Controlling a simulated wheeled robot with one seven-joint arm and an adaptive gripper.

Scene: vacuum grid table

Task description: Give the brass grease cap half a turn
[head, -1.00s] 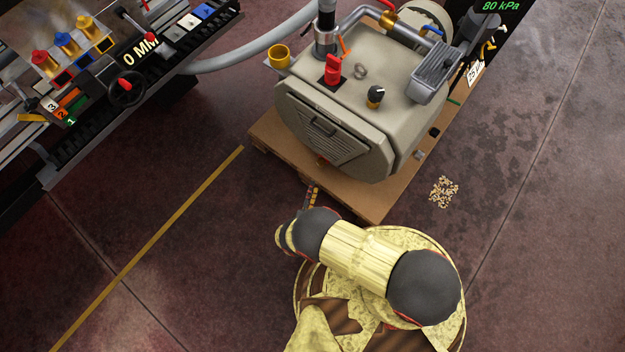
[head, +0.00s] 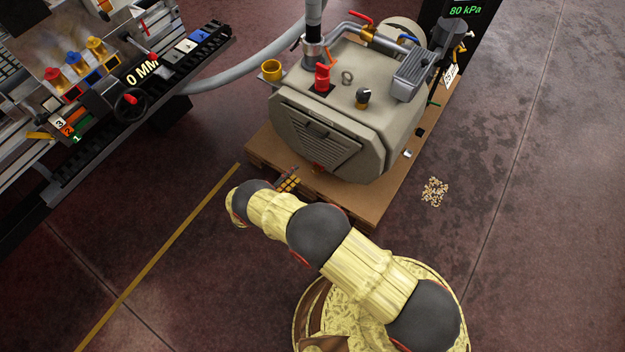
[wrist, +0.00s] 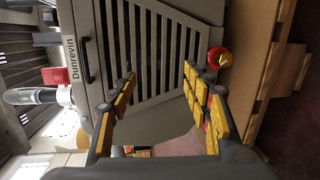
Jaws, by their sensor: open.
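A brass-coloured, cup-shaped part (head: 271,70) stands at the left side of the grey pump housing (head: 390,125) in the head view. It is the likeliest grease cap, but I cannot tell for certain. My gripper (wrist: 159,74) is open and empty, its yellow-padded fingers spread in front of the slatted grille (wrist: 155,50) in the wrist view. In the head view my gripper (head: 288,180) shows only partly beyond my arm, low at the pump's front. The brass cup is farther back and to its left, clear of the fingers.
A red and yellow knob (wrist: 220,57) sits low beside the grille, close to one finger. A red knob (head: 323,77) and a black knob (head: 363,97) stand on the housing's top. The pump rests on a wooden pallet (head: 375,212). The grid table (head: 185,60) is at left.

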